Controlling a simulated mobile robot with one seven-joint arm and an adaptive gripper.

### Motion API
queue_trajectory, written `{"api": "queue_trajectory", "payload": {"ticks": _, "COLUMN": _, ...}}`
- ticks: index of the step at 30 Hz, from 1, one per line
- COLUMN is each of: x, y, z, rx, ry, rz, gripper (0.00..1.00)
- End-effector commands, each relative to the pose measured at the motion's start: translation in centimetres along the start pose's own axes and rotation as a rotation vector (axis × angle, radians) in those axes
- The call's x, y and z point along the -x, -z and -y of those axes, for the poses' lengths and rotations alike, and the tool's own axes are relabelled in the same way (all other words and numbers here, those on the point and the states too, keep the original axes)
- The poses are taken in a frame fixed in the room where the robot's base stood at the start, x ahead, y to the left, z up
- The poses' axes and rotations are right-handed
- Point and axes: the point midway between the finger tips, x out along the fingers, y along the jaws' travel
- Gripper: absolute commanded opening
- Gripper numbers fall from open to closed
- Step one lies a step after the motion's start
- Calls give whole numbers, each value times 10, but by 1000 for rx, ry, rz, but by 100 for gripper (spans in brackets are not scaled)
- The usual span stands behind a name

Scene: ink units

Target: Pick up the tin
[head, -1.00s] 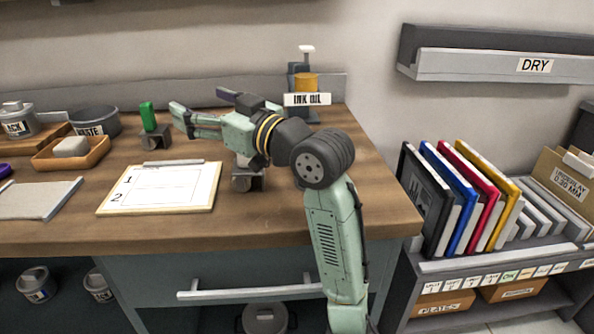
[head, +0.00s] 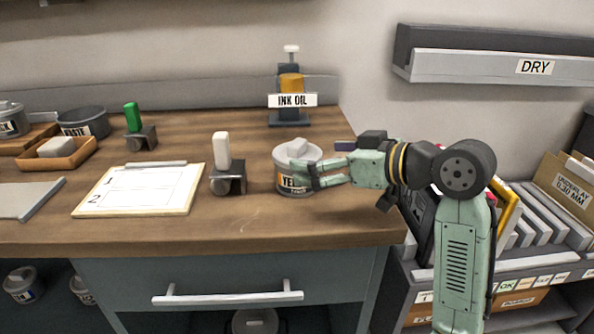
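A tin (head: 291,184) with a grey lid and a partly covered label beginning "YEL" stands upright on the wooden bench, right of the middle. My gripper (head: 319,164) comes in level from the right at the tin. Its near green finger lies across the front of the tin and hides part of the label. The fingers are spread apart. I cannot tell whether either touches the tin.
A roller with a white handle (head: 221,152) stands just left of the tin. The ink oil dispenser (head: 291,100) is behind it. A clipboard (head: 140,188), green-handled roller (head: 132,117), orange tray (head: 83,158) and waste pot (head: 84,123) are further left. Bare bench lies in front.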

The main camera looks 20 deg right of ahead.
Motion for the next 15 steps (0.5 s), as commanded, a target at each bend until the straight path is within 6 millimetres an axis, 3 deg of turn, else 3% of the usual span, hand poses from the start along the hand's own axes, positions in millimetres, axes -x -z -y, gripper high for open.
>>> {"api": "queue_trajectory", "payload": {"ticks": 8, "x": -30, "y": 10, "z": 4, "rx": 1, "ry": 1, "rz": 2, "gripper": 94}}
{"api": "queue_trajectory", "payload": {"ticks": 15, "x": -55, "y": 7, "z": 4, "rx": -1, "ry": 0, "rz": 0, "gripper": 94}}
